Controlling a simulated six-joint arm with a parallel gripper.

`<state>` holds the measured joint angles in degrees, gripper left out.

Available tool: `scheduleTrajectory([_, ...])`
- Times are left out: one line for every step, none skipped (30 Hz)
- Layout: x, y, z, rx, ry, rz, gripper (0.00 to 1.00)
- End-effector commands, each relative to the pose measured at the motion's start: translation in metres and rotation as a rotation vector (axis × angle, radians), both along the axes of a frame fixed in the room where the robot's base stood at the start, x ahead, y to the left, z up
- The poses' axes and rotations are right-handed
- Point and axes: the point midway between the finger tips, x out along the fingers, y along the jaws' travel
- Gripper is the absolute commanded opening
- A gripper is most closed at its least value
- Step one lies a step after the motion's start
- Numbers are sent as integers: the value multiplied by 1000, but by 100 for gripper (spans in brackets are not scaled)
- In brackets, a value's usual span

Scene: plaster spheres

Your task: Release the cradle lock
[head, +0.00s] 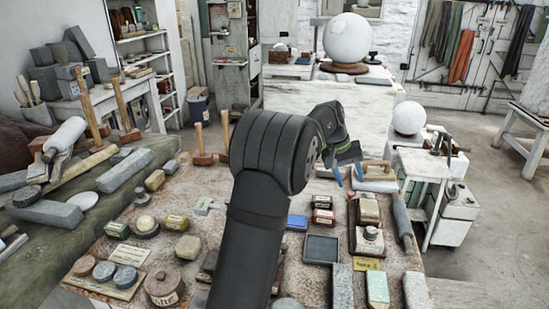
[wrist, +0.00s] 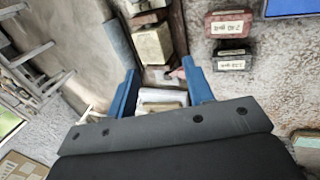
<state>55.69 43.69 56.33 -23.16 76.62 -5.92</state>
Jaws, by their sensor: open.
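My gripper (head: 348,174) is over the far right part of the worktable in the head view, with its blue fingertips pointing down. In the wrist view my gripper (wrist: 161,88) is open, its two blue fingers spread apart. A pale block (wrist: 160,98) shows between the fingers, partly hidden by the gripper body; I cannot tell its height or whether the fingers touch it. A small reddish piece (wrist: 177,73) lies just beyond it. A large white sphere (head: 348,38) rests on a brown round base (head: 344,68). A smaller white sphere (head: 408,117) sits on a stand. I cannot pick out the cradle lock.
Small labelled boxes (wrist: 231,60) stand beside a wooden tray with blocks (head: 368,210). A grey cylinder (head: 402,218) lies to its right. Mallets (head: 201,150) stand at the back of the table. A white cart (head: 440,195) is to the right, with bare floor beyond.

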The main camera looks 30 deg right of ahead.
Motion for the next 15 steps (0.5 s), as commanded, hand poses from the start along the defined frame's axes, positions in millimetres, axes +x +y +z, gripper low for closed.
scheduleTrajectory([0,0,0,1,-1,0,37])
scheduleTrajectory([0,0,-1,1,-3,-1,31])
scheduleTrajectory([0,1,-2,5,-10,-3,23])
scheduleTrajectory([0,2,-3,10,-19,-5,18])
scheduleTrajectory([0,3,-5,14,-31,-7,12])
scheduleTrajectory([0,4,-8,24,-54,-13,4])
scheduleTrajectory([0,6,-11,33,-76,-18,0])
scheduleTrajectory([1,8,-14,43,-101,-24,0])
scheduleTrajectory([2,12,-19,59,-144,-37,0])
scheduleTrajectory([2,14,-23,70,-178,-47,0])
scheduleTrajectory([3,17,-26,84,-216,-61,0])
scheduleTrajectory([5,22,-32,102,-269,-79,0])
scheduleTrajectory([6,24,-35,113,-312,-97,0])
scheduleTrajectory([7,27,-38,124,-353,-115,0])
scheduleTrajectory([9,31,-41,138,-408,-141,0])
